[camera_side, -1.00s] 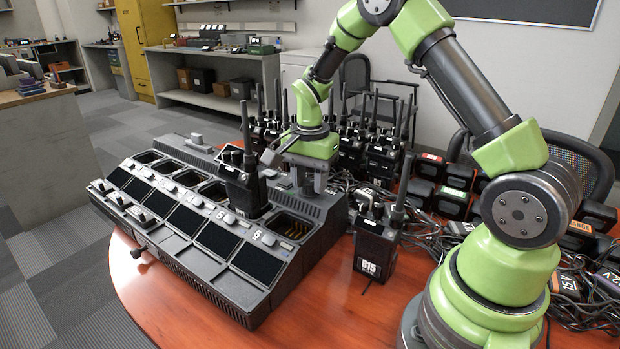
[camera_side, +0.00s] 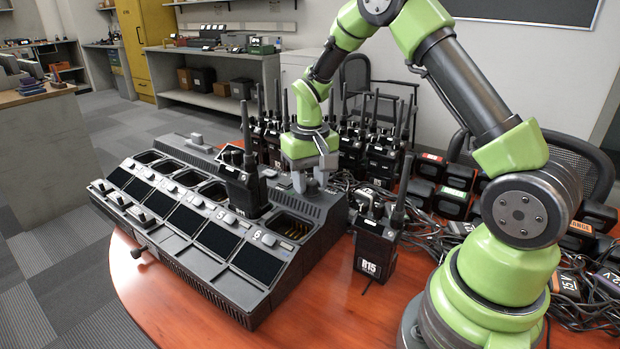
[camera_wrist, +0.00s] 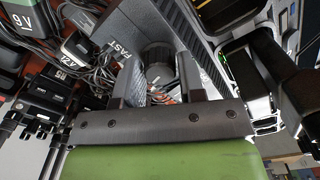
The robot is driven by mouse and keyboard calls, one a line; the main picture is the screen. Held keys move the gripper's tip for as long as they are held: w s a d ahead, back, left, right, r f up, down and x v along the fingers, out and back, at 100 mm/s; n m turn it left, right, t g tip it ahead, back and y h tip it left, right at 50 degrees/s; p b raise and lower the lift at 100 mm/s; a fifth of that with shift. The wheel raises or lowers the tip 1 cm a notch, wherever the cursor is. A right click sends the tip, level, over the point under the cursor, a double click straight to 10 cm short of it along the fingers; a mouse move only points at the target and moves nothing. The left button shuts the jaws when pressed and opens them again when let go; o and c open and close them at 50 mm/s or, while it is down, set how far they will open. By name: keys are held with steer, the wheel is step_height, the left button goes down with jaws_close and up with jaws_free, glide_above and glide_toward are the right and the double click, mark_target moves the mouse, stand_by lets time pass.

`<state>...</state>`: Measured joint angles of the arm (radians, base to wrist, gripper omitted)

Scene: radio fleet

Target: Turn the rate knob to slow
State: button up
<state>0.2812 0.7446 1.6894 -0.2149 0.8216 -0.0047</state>
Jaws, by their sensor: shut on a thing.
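The charger (camera_side: 285,270) is a long grey multi-bay unit on the table. My gripper (camera_side: 312,184) points down at its back right end. In the wrist view my gripper (camera_wrist: 160,72) has its two fingers either side of a dark ridged round knob (camera_wrist: 155,54) and is shut on it. The word FAST is printed on the grey housing beside the knob, to its left in the wrist view. No SLOW label can be read, and the knob's pointer cannot be made out. In the side view the fingers hide the knob.
A black radio (camera_side: 240,187) stands in a charger bay close left of my gripper. A radio marked R15 (camera_side: 376,250) stands on the table (camera_side: 330,310) to the right. More radios, cables and batteries crowd the back and right. The front of the table is clear.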

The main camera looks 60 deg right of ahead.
mark_target(310, 181)
steer(key=n, duration=0.5)
steer(key=shift+n, duration=0.4)
stand_by(0.3)
steer(key=o, duration=0.9)
step_height(310, 181, up, 10)
steer(key=shift+f, duration=0.1)
